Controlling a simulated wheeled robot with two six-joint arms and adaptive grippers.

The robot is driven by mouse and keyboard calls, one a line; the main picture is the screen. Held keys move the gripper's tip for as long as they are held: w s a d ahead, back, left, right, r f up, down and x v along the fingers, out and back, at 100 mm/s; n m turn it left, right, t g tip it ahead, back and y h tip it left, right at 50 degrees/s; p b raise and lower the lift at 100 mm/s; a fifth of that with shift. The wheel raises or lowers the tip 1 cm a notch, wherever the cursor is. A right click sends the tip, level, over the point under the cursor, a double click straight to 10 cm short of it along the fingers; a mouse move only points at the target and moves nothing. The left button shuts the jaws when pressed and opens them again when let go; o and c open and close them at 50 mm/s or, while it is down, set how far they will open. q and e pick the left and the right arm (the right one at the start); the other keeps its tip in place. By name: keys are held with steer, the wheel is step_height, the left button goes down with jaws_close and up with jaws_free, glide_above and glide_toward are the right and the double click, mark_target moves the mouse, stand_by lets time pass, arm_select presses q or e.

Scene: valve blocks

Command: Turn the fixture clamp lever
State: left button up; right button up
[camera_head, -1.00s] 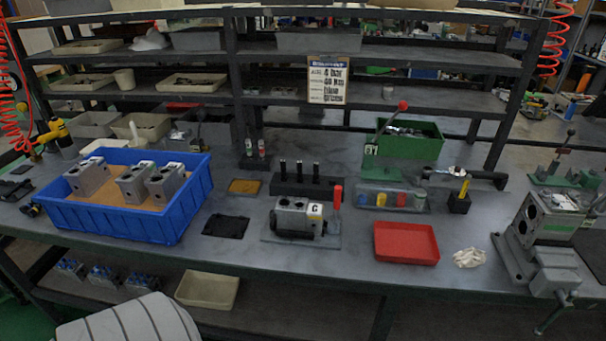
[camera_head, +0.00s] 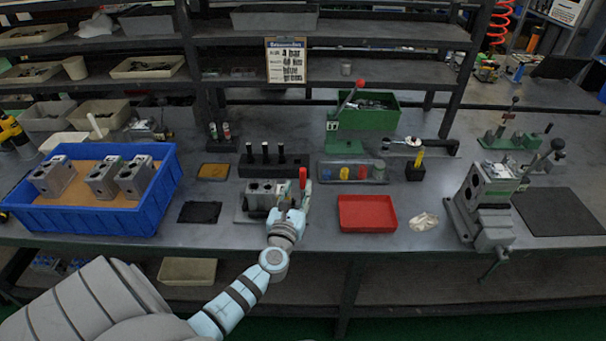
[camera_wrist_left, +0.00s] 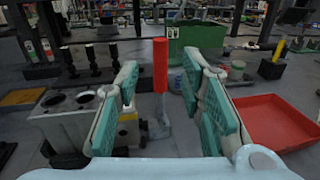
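The fixture clamp lever has an upright red handle (camera_head: 303,178) at the right end of the clamp fixture in the middle of the bench. The grey valve block (camera_head: 259,193) sits in that fixture, partly hidden by my left gripper (camera_head: 293,210). In the left wrist view the red handle (camera_wrist_left: 160,65) stands upright between the two teal finger pads of my left gripper (camera_wrist_left: 160,90), which are apart. I see no contact with the handle. The valve block (camera_wrist_left: 72,115) is left of the fingers in that view. My right gripper is not in view.
A red tray (camera_head: 367,213) lies right of the fixture. A rack of black pins (camera_head: 265,170) stands behind it. A blue crate (camera_head: 95,217) with several valve blocks is at the left. A green-based press with a red-knobbed lever (camera_head: 335,125) stands farther back.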

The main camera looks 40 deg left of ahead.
mark_target(302, 178)
arm_select(q)
steer(key=b+x, duration=0.1)
steer(key=x, duration=0.5)
steer(key=shift+f, duration=0.2)
steer(key=shift+w+a+r, duration=0.1)
steer(key=shift+w+a, duration=0.1)
steer(key=shift+w, duration=0.25)
jaws_close()
